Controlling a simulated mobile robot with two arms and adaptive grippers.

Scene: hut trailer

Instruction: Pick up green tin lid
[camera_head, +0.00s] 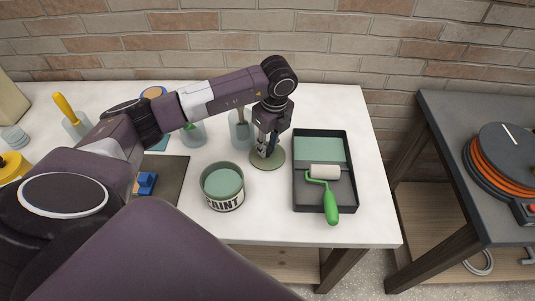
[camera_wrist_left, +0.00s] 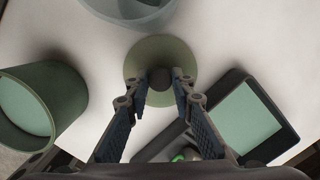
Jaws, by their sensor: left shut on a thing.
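The green tin lid (camera_head: 268,160) is a flat round olive-green disc with a dark round knob at its middle. It lies on or just above the white table between the paint tin and the roller tray; I cannot tell if it touches the table. My left gripper (camera_head: 265,154) points down over it. In the left wrist view the fingers (camera_wrist_left: 159,78) are closed on the knob of the lid (camera_wrist_left: 160,48). The open green paint tin (camera_head: 222,187), full of green paint, stands left of the lid. My right gripper is not in view.
A black roller tray (camera_head: 298,195) with a green-handled roller (camera_head: 331,205) lies right of the lid. A clear jar (camera_head: 241,132) stands close behind the lid. A dark table (camera_head: 440,130) with an orange cable reel (camera_head: 500,155) is at the right. The front table edge is clear.

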